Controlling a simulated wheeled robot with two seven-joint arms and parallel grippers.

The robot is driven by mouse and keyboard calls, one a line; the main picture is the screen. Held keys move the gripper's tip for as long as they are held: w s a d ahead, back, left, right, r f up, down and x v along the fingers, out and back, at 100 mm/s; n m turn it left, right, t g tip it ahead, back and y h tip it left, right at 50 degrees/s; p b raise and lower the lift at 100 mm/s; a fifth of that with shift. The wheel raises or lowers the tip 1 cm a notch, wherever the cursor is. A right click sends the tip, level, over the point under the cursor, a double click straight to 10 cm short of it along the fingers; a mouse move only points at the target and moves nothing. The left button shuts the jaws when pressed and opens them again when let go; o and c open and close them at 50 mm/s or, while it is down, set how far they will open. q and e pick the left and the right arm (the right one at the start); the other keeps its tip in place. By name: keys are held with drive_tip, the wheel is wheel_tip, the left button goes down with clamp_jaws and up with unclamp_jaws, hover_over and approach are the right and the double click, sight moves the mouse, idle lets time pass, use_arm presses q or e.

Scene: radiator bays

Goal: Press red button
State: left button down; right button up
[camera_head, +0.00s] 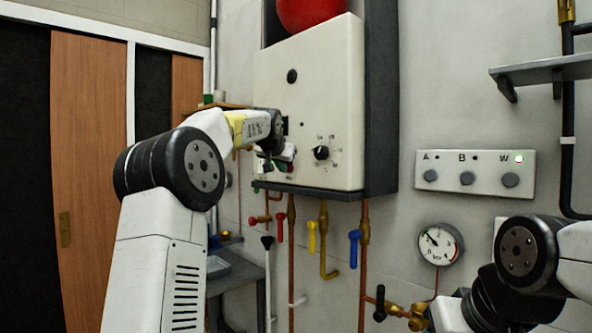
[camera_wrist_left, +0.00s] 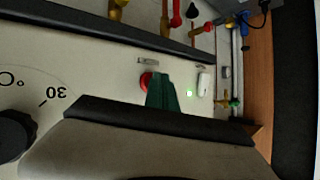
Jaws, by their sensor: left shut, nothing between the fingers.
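The red button (camera_wrist_left: 147,82) shows in the left wrist view on the white face of the boiler (camera_head: 310,95), below a small label plate. A dark green fingertip of my left gripper (camera_wrist_left: 163,95) covers part of it, and I cannot tell whether they touch. In the head view my left gripper (camera_head: 283,163) is at the lower left of the boiler front, and the button is not clear there. The left gripper is shut and empty. My right arm enters at the lower right, with its gripper out of view.
A green lamp (camera_wrist_left: 189,93) and a white switch (camera_wrist_left: 204,83) sit beside the button. A black dial (camera_head: 321,153) is to the right of my gripper. Pipes with coloured valve handles (camera_head: 354,248) hang below the boiler. A gauge (camera_head: 440,244) and an A/B/W panel (camera_head: 475,174) are on the wall.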

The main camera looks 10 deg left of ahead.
use_arm(q)
drive_tip(key=shift+s+a, duration=0.5)
drive_tip(key=shift+s, duration=0.15)
drive_tip(key=s+a, duration=0.1)
drive_tip(key=s, duration=0.1)
drive_tip(key=s+a, duration=0.2)
idle(0.4)
drive_tip(key=shift+s, duration=0.1)
idle(0.4)
drive_tip(key=s+d+f+g, duration=0.2)
drive_tip(key=s+f, duration=0.6)
drive_tip(key=s, duration=0.6)
drive_tip(key=s+d+f+n+g+h, duration=0.1)
drive_tip(key=s+d+f+g, duration=0.1)
drive_tip(key=s+f, duration=0.7)
drive_tip(key=s+d+f+n+g+h, duration=0.1)
drive_tip(key=s+d+f, duration=0.3)
drive_tip(key=s, duration=1.4)
wheel_tip(320, 180, down, 4)
drive_tip(key=shift+s+d+f+g, duration=0.15)
drive_tip(key=shift+s+d+g, duration=0.1)
drive_tip(key=shift+s+g, duration=0.25)
drive_tip(key=shift+w, duration=0.1)
